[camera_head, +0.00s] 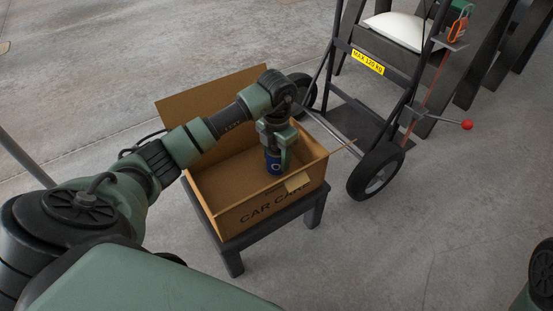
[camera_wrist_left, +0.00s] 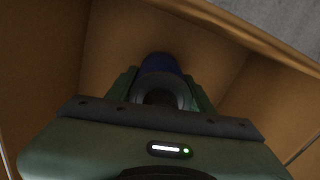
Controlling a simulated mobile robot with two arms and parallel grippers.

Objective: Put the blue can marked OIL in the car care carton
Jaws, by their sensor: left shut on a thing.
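The blue can (camera_head: 274,166) is between the fingers of my left gripper (camera_head: 275,160), inside the open car care carton (camera_head: 262,207). In the left wrist view the can (camera_wrist_left: 160,64) shows its blue side and grey end between the two green fingers of my left gripper (camera_wrist_left: 160,88), which is shut on it. Carton walls (camera_wrist_left: 115,40) surround them there. Whether the can touches the carton floor cannot be told. The OIL mark is not readable. My right gripper is not in view; only a small part of my body shows at the lower right.
The carton stands on a low dark stool (camera_head: 234,262) with its flaps open. A black hand truck (camera_head: 377,65) with wheels and a yellow "MAX 120 kg" label stands just behind and right. Concrete floor (camera_head: 420,220) is clear to the right.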

